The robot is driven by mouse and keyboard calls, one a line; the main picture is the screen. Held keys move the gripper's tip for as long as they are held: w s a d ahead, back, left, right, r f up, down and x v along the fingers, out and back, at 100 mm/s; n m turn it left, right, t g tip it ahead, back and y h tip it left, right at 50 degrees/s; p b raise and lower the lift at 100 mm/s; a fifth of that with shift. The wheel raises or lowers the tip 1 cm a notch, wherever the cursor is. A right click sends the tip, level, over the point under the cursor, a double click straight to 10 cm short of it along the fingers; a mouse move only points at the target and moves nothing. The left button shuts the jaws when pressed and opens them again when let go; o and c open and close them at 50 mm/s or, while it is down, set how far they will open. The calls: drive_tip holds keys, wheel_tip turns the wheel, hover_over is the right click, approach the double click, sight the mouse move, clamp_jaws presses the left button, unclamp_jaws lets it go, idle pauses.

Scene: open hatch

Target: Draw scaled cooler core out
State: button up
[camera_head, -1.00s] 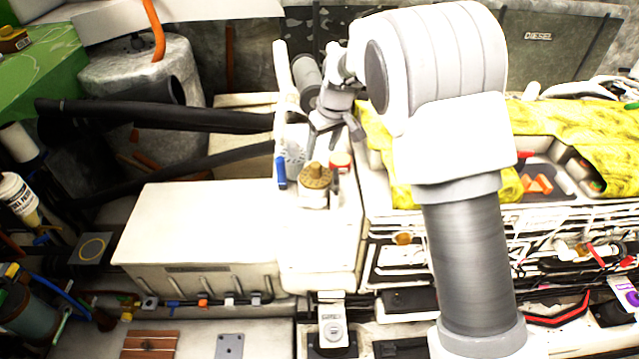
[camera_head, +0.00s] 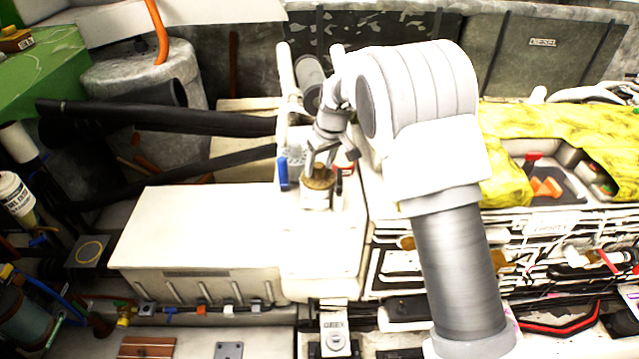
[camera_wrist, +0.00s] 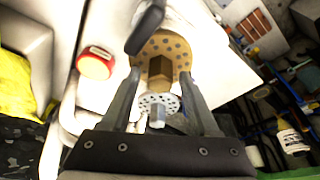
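The scaled cooler core (camera_head: 319,183) appears as a tan-brown round end plate with a hex boss, seated in a white housing on the pale engine block. In the wrist view its perforated plate (camera_wrist: 172,47) is ringed with dark holes and the hex boss stands out in the middle. My gripper (camera_head: 321,168) is over it, pointing down. In the wrist view my gripper (camera_wrist: 160,76) has its fingers apart, one on each side of the boss, with a visible gap. I cannot tell whether the fingertips reach down beside the boss. The core's body is hidden inside the housing.
A red cap (camera_wrist: 95,63) is close beside the core. A blue handle (camera_head: 282,173) stands to its left. A pale perforated disc (camera_wrist: 158,105) with a hex sits between my fingers' bases. A flat white cover (camera_head: 200,225) lies left; yellow cloth (camera_head: 570,135) lies right.

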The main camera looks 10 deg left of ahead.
clamp_jaws()
drive_tip(key=shift+w+r, duration=0.1)
drive_tip(key=shift+r, duration=0.05)
drive_tip(key=shift+r+p, duration=0.4)
drive_tip(key=shift+r, duration=0.3)
idle(0.5)
drive_tip(key=shift+r+p, duration=2.2)
drive_tip(key=shift+r, duration=1.6)
